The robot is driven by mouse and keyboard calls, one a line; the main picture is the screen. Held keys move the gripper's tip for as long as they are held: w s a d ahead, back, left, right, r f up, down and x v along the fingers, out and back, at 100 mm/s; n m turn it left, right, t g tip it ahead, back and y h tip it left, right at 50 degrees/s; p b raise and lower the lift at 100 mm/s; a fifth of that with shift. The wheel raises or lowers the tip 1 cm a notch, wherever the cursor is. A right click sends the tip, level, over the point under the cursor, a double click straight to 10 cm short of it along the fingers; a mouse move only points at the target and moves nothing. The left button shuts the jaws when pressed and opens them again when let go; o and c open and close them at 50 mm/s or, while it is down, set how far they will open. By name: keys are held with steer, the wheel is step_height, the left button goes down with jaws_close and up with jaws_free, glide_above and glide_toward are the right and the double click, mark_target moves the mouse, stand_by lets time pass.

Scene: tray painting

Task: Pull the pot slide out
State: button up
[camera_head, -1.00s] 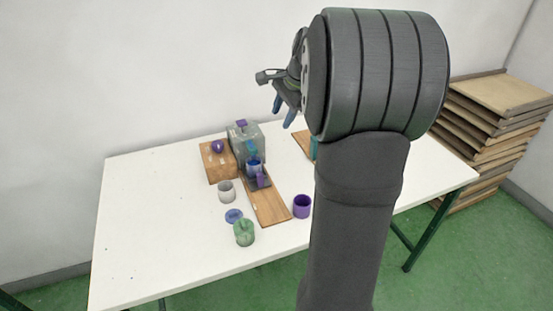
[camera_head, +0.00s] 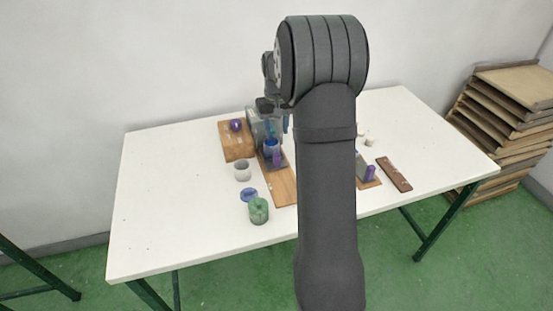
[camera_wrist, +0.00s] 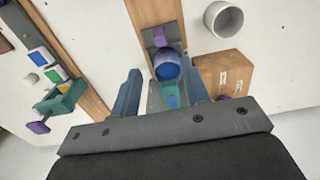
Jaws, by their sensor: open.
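The pot slide shows as a dark tray with an upright purple handle (camera_head: 277,160), in front of the grey box (camera_head: 253,122). A blue pot (camera_head: 271,149) stands on it. In the wrist view the purple handle (camera_wrist: 159,36) is beyond the blue pot (camera_wrist: 167,68), with a teal part (camera_wrist: 171,97) nearer me. My gripper (camera_wrist: 160,85) is open and points down, its blue fingers on either side of the pot's line in that view. In the head view my gripper (camera_head: 278,124) is over the box and slide area, partly hidden by my arm. I cannot tell any contact.
A wooden block (camera_head: 238,147) with a purple knob is left of the box. A grey cup (camera_head: 242,171), blue disc (camera_head: 249,195) and green pot (camera_head: 258,211) stand left of the wooden board (camera_head: 283,188). A brown strip (camera_head: 395,174) lies at right. The table's left side is clear.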

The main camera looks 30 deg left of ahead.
mark_target(277, 154)
step_height(277, 154, down, 14)
steer(key=shift+r, duration=0.25)
steer(key=shift+c, duration=0.4)
jaws_close()
